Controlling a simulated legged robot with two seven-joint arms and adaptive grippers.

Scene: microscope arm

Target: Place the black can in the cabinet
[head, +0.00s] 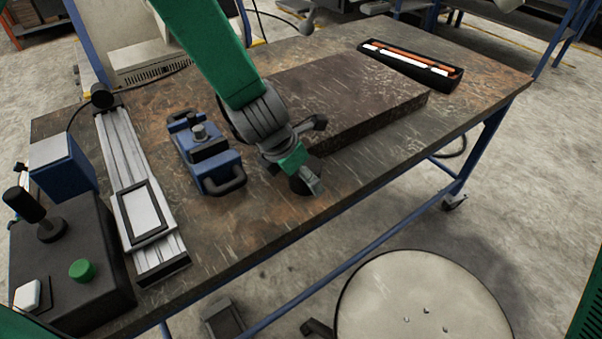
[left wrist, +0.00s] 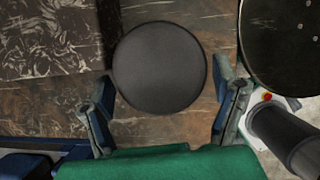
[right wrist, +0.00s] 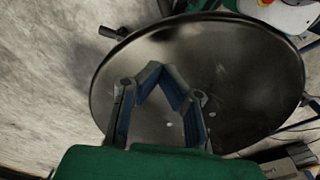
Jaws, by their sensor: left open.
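The black can shows as a round dark top (left wrist: 160,67) in the left wrist view, standing on the worn table. In the head view, a small dark part of it (head: 298,186) shows under my left gripper (head: 305,158). In the left wrist view, the left gripper (left wrist: 168,95) is open, with one finger on either side of the can top. Whether the fingers touch the can cannot be told. My right gripper (right wrist: 158,70) hangs over a round stool seat, fingertips together and nothing visible between them. I cannot make out a cabinet in any view.
On the table (head: 270,225) are a dark stone slab (head: 350,95), a black tray of rods (head: 410,65), a blue device (head: 207,152), a metal rail (head: 125,165) and a joystick box (head: 75,255). The round stool (head: 420,300) stands at the front edge.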

